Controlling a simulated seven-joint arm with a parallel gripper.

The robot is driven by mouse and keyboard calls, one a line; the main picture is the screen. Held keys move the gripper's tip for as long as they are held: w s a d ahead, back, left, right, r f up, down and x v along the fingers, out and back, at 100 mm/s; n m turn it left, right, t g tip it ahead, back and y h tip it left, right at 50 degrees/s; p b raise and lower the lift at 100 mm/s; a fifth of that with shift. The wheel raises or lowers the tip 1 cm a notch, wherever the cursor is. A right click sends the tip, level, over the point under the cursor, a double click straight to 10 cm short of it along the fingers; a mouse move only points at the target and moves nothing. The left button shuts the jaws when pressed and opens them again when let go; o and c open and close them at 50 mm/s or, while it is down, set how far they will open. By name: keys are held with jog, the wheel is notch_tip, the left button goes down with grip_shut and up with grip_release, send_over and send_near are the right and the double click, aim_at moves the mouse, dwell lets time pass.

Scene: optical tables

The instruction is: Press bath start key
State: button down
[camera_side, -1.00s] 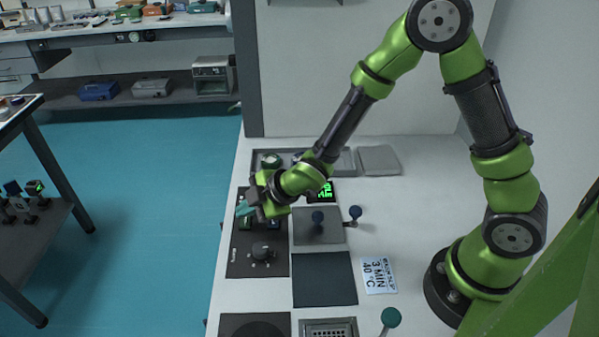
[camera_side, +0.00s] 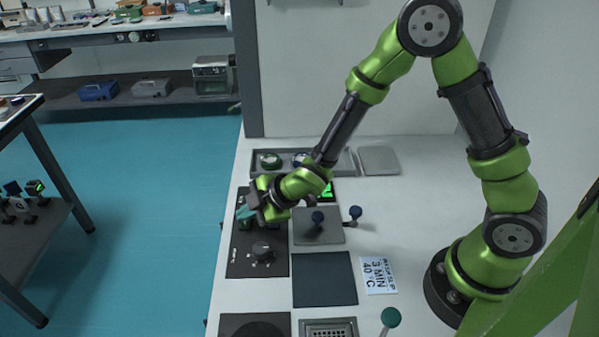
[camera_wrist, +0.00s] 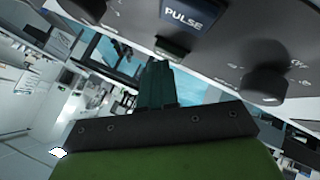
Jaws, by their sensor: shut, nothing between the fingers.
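A dark control panel (camera_side: 240,262) with a black knob (camera_side: 263,250) lies on the left of the white bench. In the wrist view the panel shows a dark blue key marked PULSE (camera_wrist: 185,18), a small dark green key (camera_wrist: 172,46) and the knob (camera_wrist: 266,84). No label reading bath start is legible. My gripper (camera_side: 243,214) is shut and empty, low over the panel behind the knob. Its teal fingers (camera_wrist: 156,70) point toward the small green key; I cannot tell whether they touch it. My gripper partly hides the keys in the side view.
A display with green characters (camera_side: 327,191) is partly behind my wrist. A grey plate with blue-knobbed levers (camera_side: 318,232), a dark mat (camera_side: 325,280) and a card reading 3 MIN 40 °C (camera_side: 378,275) lie to the right. A tray with round items (camera_side: 262,168) is at the back.

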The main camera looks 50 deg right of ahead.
aim_at(249, 223)
jog(key=shift+f, duration=0.25)
jog(key=shift+r, duration=0.1)
dwell(0.4)
jog(key=shift+r, duration=0.75)
jog(key=shift+r, duration=0.1)
jog(key=shift+r, duration=2.4)
